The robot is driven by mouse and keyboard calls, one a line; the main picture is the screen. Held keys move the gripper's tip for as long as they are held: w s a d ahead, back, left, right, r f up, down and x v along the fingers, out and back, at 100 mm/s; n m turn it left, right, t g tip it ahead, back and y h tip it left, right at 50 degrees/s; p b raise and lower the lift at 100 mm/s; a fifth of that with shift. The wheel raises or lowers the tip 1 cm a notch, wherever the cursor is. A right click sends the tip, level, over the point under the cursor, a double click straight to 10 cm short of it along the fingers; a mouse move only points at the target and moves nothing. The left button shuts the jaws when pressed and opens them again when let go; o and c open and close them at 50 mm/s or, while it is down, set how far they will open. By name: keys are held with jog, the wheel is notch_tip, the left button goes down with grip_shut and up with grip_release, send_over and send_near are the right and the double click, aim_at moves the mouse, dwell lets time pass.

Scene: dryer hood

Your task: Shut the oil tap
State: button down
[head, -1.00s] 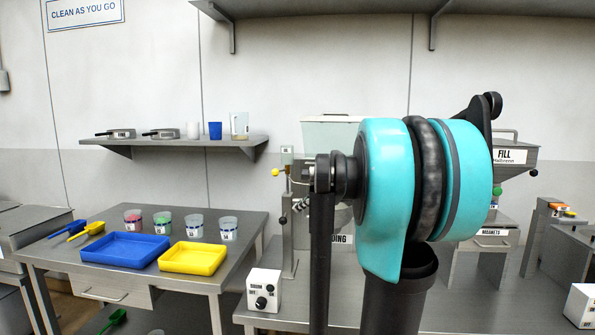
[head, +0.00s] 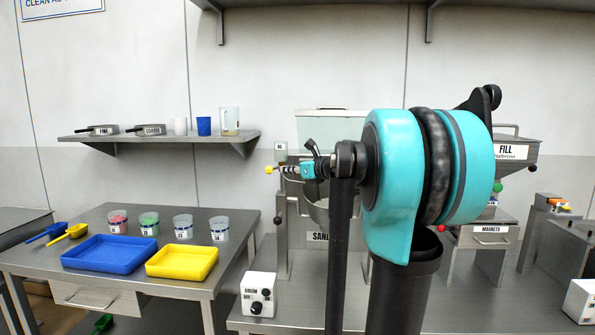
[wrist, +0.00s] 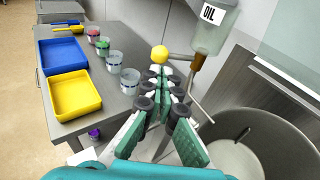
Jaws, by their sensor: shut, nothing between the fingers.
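The oil tap's yellow ball knob (wrist: 160,54) sits at the end of a thin lever in the wrist view. The lever runs right to a brownish valve body (wrist: 197,62) under the clear vessel labelled OIL (wrist: 212,34). My gripper (wrist: 173,72) is shut and empty, its tips just below the lever and close to the knob; I cannot tell whether they touch. In the head view the yellow knob (head: 269,169) shows just left of my gripper (head: 289,169), and my arm hides part of the area behind.
A large open metal drum (wrist: 251,145) lies right of my gripper. The left table holds a blue tray (head: 110,254), a yellow tray (head: 182,262) and several cups. A drum switch box (head: 259,293) stands on the bench below. A wall shelf (head: 160,137) is at the left.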

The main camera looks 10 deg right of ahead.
aim_at(268, 169)
jog(key=shift+x, duration=2.75)
jog(key=shift+w+a+m+t+h, duration=0.2)
jog(key=shift+a+m+t+h, duration=0.25)
jog(key=shift+m+h, duration=0.2)
jog(key=shift+w+a+m+t+h, duration=0.15)
jog(key=shift+a+m+t+h, duration=0.1)
jog(key=shift+a+m+h, duration=0.3)
jog(key=shift+w+a+m+t+h, duration=0.2)
jog(key=shift+a+m+h, duration=0.1)
jog(key=shift+h, duration=0.4)
jog(key=w+a, duration=0.3)
jog(key=w, duration=0.3)
jog(key=shift+w+a, duration=0.2)
jog(key=shift+a, duration=0.2)
jog(key=shift+w, duration=0.1)
